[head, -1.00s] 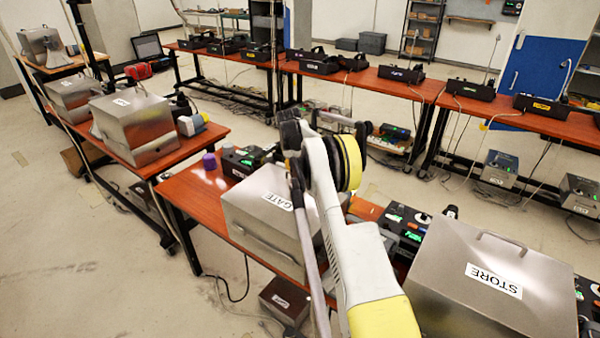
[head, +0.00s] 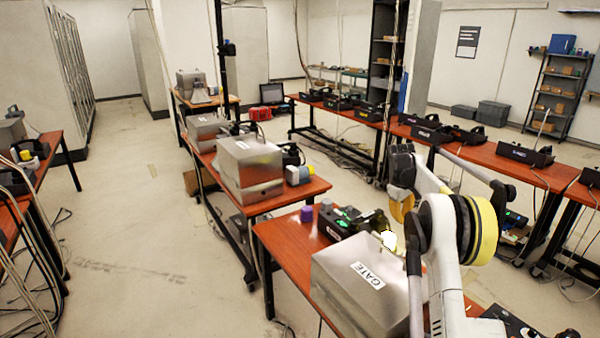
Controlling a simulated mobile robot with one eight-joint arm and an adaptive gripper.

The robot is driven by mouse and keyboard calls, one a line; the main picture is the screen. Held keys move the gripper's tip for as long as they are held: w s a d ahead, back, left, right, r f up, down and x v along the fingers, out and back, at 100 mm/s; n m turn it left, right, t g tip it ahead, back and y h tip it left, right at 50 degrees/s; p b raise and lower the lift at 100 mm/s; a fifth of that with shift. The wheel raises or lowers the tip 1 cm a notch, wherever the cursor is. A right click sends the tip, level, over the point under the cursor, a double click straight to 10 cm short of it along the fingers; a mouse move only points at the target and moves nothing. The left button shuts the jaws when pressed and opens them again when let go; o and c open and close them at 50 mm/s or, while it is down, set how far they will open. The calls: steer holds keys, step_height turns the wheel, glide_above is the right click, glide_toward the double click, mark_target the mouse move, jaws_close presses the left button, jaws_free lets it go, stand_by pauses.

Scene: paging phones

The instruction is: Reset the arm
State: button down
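My arm (head: 447,235) stands at the right of the head view, white with yellow and black joints. It is bent, with its upper links crossing in front of the far tables. I cannot make out my gripper or its fingers. A metal box labelled GATE (head: 345,295) sits on the near wooden table (head: 285,255), just left of my arm. My arm hides part of that box and of the table.
A black phone unit (head: 345,222) and a purple cup (head: 307,214) stand behind the GATE box. A long row of tables with black units (head: 433,135) runs along the back right. Open floor (head: 140,220) lies at left.

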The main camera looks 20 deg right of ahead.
steer(key=s+a+r+t+b, duration=0.2)
steer(key=s+a+r, duration=0.2)
steer(key=a+r, duration=0.6)
steer(key=s+a+r+m+t+b, duration=0.1)
steer(key=s+a+r+m+b, duration=0.2)
steer(key=s+a, duration=0.95)
steer(key=s+a+f+t+y+b, duration=0.1)
steer(key=s+a+f, duration=0.2)
steer(key=s+a, duration=0.2)
steer(key=s+a+f+t+b, duration=0.1)
steer(key=s+a+f, duration=0.3)
steer(key=s, duration=0.6)
steer(key=s+a+f+t+y+b, duration=0.1)
steer(key=s+a+f, duration=0.3)
steer(key=s, duration=0.3)
steer(key=shift+s+a+m+y+b, duration=0.3)
steer(key=shift+a+b, duration=0.1)
steer(key=shift+a, duration=0.5)
